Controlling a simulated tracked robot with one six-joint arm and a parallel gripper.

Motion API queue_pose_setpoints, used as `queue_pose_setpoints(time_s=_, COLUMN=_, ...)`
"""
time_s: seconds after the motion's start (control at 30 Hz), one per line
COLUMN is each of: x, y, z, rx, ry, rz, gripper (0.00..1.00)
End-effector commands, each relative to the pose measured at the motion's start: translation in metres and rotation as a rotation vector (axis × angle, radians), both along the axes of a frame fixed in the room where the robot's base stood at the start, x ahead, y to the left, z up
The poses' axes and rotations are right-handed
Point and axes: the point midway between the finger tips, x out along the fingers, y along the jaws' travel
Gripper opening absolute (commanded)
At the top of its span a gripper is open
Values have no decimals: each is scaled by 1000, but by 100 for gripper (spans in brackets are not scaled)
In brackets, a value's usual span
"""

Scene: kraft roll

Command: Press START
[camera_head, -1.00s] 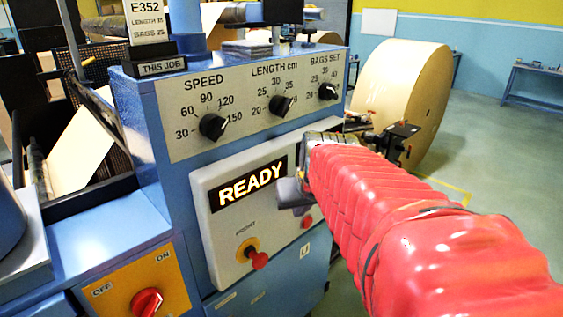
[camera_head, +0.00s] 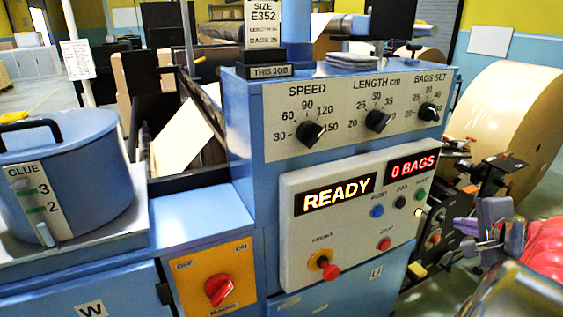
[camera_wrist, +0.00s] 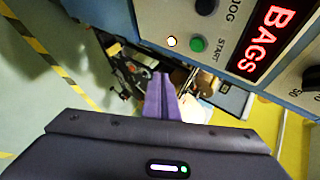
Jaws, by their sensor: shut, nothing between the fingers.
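The green START button (camera_head: 420,195) is at the right end of the button row on the pale control panel (camera_head: 300,250). In the wrist view the START button (camera_wrist: 197,44) is at the upper middle, its label beside it. A small lit white lamp (camera_head: 418,211) sits close by it. The panel reads READY (camera_head: 338,194) and 0 BAGS (camera_head: 412,168). My gripper (camera_head: 468,236) is right of the panel, apart from the button. In the wrist view my gripper's purple fingers (camera_wrist: 160,76) are shut together and empty, below the button in the picture.
A black JOG button (camera_head: 400,202), a blue RESET button (camera_head: 377,211), a red STOP button (camera_head: 384,244) and a red knob (camera_head: 329,270) share the panel. Dials sit above. A large kraft roll (camera_head: 505,120) and black machine parts (camera_head: 490,180) stand behind my gripper.

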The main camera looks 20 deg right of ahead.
Motion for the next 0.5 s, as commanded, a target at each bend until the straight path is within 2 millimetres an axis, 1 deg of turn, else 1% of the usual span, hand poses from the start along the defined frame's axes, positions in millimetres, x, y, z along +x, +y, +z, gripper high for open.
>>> queue_pose_setpoints(time_s=0.1, x=-5, y=-6, z=1, rx=14, ry=-22, rz=-32, gripper=0)
queue_pose_setpoints(time_s=0.5, x=-4, y=-6, z=1, rx=13, ry=-22, rz=-31, gripper=0)
